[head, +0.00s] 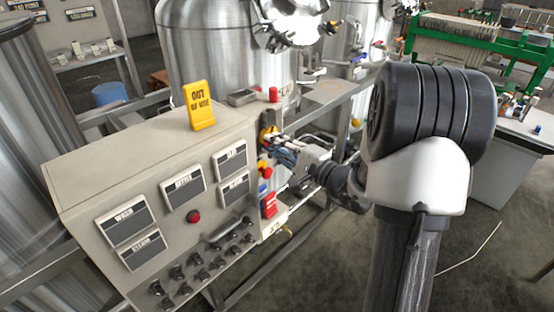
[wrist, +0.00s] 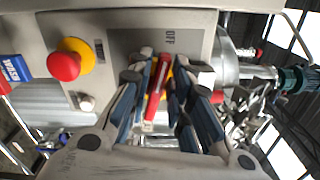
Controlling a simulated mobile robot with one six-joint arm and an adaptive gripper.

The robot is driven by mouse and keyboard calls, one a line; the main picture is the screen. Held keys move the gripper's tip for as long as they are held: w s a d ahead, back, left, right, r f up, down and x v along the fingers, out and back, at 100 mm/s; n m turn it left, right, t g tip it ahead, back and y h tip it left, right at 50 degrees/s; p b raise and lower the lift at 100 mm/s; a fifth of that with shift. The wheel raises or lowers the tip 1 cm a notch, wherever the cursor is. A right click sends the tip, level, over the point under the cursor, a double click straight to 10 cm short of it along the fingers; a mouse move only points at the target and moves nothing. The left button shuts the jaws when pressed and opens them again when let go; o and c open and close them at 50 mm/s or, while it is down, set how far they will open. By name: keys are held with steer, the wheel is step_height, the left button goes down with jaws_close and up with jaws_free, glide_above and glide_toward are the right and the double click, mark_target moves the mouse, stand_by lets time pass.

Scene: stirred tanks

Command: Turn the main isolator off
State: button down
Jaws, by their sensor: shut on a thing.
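The main isolator's red handle (wrist: 157,82) stands between my gripper's (wrist: 167,78) blue-padded fingers in the wrist view, with part of its yellow backing showing behind it. The fingers are closed on the handle. A grey plate around it carries an "OFF" label (wrist: 170,38). In the head view my gripper (head: 280,146) reaches the right end face of the grey control cabinet (head: 120,165), where the yellow of the isolator (head: 267,133) shows. My fingers hide most of the isolator, and its exact angle is hard to tell.
A red mushroom button on a yellow base (wrist: 65,62) sits close beside the isolator. A yellow "OUT OF USE" sign (head: 199,106) stands on the cabinet top. Steel tanks (head: 215,50) stand behind, with rails around. Open floor lies at the lower right.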

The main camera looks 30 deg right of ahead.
steer(key=shift+f+n+b, duration=0.4)
steer(key=shift+n+b, duration=0.8)
steer(key=shift+b, duration=0.6)
steer(key=c, duration=1.7)
jaws_free()
steer(key=shift+o, duration=0.2)
steer(key=shift+r, duration=0.1)
steer(key=v, duration=1.2)
